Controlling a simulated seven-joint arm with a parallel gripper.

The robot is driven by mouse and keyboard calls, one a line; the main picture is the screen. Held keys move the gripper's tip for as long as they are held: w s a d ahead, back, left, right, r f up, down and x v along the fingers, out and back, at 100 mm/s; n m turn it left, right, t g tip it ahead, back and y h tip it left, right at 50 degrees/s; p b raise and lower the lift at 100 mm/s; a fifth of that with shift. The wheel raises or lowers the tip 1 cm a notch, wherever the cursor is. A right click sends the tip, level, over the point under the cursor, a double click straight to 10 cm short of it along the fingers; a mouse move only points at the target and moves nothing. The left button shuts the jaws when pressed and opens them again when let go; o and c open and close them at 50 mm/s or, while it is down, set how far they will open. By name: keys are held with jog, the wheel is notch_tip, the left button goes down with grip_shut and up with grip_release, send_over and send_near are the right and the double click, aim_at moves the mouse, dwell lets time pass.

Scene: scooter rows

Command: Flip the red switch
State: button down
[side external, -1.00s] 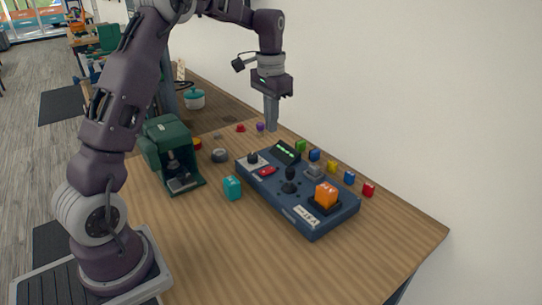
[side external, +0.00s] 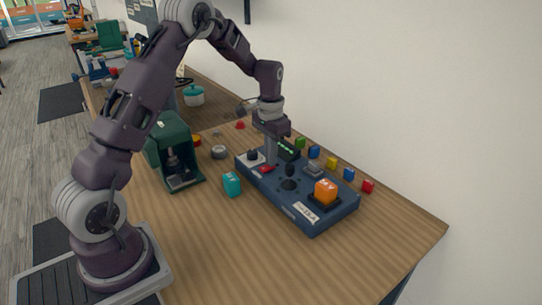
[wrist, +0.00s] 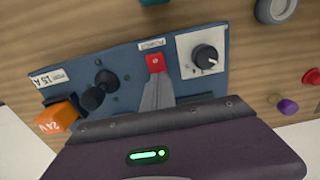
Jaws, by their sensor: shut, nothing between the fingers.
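The red switch (side external: 267,169) sits on the dark blue control panel (side external: 313,226), between a black knob (side external: 252,155) and a black joystick (side external: 289,178). In the wrist view the red switch (wrist: 155,62) shows just beyond my fingertips, with a small label beside it. My gripper (side external: 271,161) is shut and empty, pointing down at the switch. In the wrist view my gripper's fingertips (wrist: 157,80) are at the near edge of the switch. I cannot tell whether they touch it.
An orange block-like button (side external: 326,191) stands on the panel's right part. The front table is clear.

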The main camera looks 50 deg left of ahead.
jog(key=shift+f, duration=0.25)
jog(key=shift+s, duration=0.1)
jog(key=shift+s+r, duration=0.35)
jog(key=shift+s, duration=0.25)
notch_tip(320, 180, up, 14)
jog(key=w, duration=0.2)
jog(key=shift+w, duration=0.2)
